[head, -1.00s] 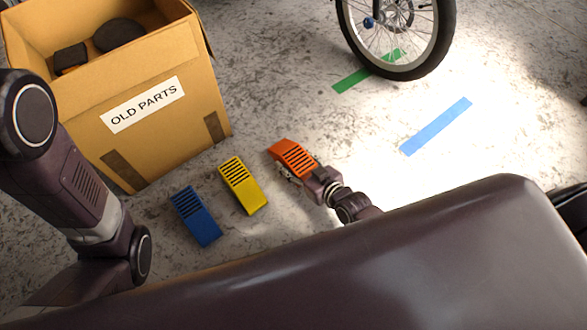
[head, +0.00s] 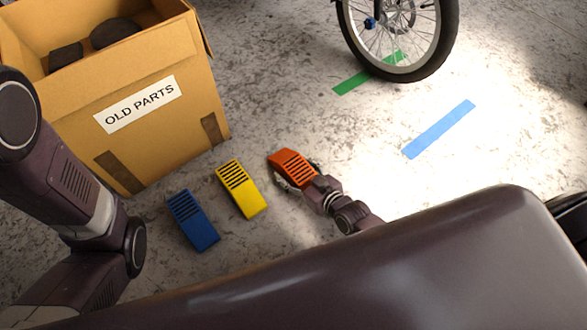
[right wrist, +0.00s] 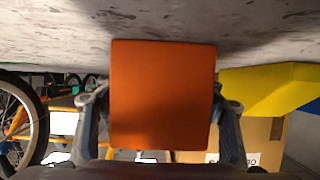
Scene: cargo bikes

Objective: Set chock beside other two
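The orange chock (head: 291,160) sits on the concrete floor, to the right of the yellow chock (head: 241,189). The blue chock (head: 193,221) is left of the yellow one; the three form a slanting row with gaps between. My right gripper (head: 295,179) is at the near end of the orange chock, its fingers spread on either side. In the right wrist view, the orange chock (right wrist: 162,95) stands between the two fingers (right wrist: 162,112), with slim gaps beside it. My left arm comes in at the left edge; its gripper is out of view.
A cardboard box (head: 160,135) labelled OLD PARTS, with dark parts in it, stands behind the chocks. A bike wheel (head: 400,30) rests near green tape (head: 352,83). Blue tape (head: 440,129) lies on bare floor to the right.

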